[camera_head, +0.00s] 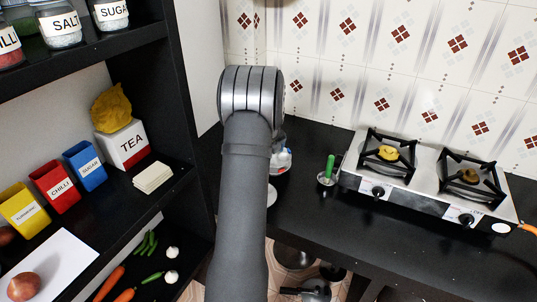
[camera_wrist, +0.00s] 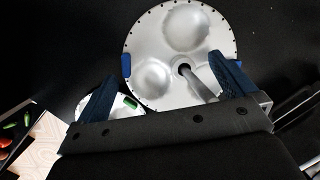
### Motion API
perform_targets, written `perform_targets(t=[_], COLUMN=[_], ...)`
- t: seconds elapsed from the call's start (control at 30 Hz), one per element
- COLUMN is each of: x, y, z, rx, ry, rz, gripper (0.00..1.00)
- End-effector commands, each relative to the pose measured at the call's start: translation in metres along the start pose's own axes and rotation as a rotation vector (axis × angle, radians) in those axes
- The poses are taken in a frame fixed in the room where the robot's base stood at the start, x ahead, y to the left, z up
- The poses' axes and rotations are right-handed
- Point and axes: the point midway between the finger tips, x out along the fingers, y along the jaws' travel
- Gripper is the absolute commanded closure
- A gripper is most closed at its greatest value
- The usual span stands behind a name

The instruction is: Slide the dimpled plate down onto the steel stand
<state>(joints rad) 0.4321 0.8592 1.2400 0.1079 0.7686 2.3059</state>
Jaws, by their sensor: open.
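The dimpled plate (camera_wrist: 150,38) is a round silvery disc with rounded dimples, a dark central hole and dots along its rim. A blue piece sits at its left edge. A grey rod shows by the hole; I cannot tell whether it passes through. My gripper (camera_wrist: 163,68) is open, its blue fingers apart across the near part of the plate, with no visible grip. In the head view my arm hides the gripper. A green upright handle on a small steel base (camera_head: 326,181), likely the steel stand, is left of the stove. A second silvery disc (camera_wrist: 118,110) with a green spot is partly behind the left finger.
A two-burner stove (camera_head: 420,190) stands on the black counter (camera_head: 310,235) at right. A black shelf with jars, coloured boxes and a tea box (camera_head: 124,145) is at left. Small white, blue and red items (camera_head: 283,158) show beside my arm. The front counter is bare.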

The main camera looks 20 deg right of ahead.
Motion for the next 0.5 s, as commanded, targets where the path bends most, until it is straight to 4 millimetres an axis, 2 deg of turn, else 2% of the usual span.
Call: perform_targets(t=[0.17, 0.27, 0.5], x=[-0.012, -0.030, -0.088], y=[0.000, 0.000, -0.001], z=[0.000, 0.000, 0.000], rx=[0.000, 0.000, 0.000], ry=[-0.001, -0.001, -0.003], rz=[-0.001, -0.002, -0.003], gripper=[0.00, 0.00, 0.00])
